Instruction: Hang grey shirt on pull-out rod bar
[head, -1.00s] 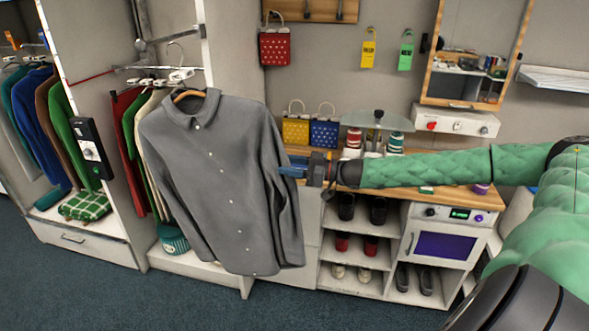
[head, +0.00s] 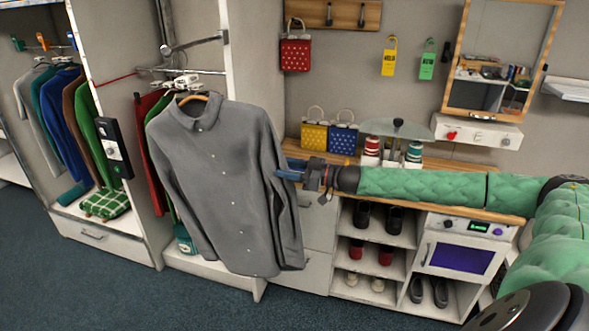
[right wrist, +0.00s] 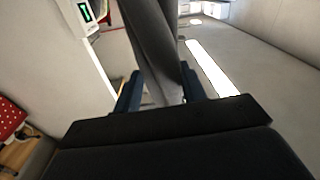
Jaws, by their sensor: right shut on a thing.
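The grey shirt (head: 222,190) hangs upright on a wooden hanger (head: 193,97) in front of the wardrobe section. My right gripper (head: 283,170) is shut on the shirt's right side, by the sleeve. Grey cloth runs between its two fingers in the right wrist view (right wrist: 160,92). The pull-out rod bar (head: 205,71) is just above the shirt's collar, with white hangers on or near it. I cannot tell whether the shirt's hanger hook touches the bar. My left gripper is not in view.
Red and green garments (head: 149,130) hang close behind the shirt. A white upright panel (head: 254,88) stands right of the bar. A counter (head: 465,200) with shoe shelves and a small oven is below my right arm. Dark floor is open in front.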

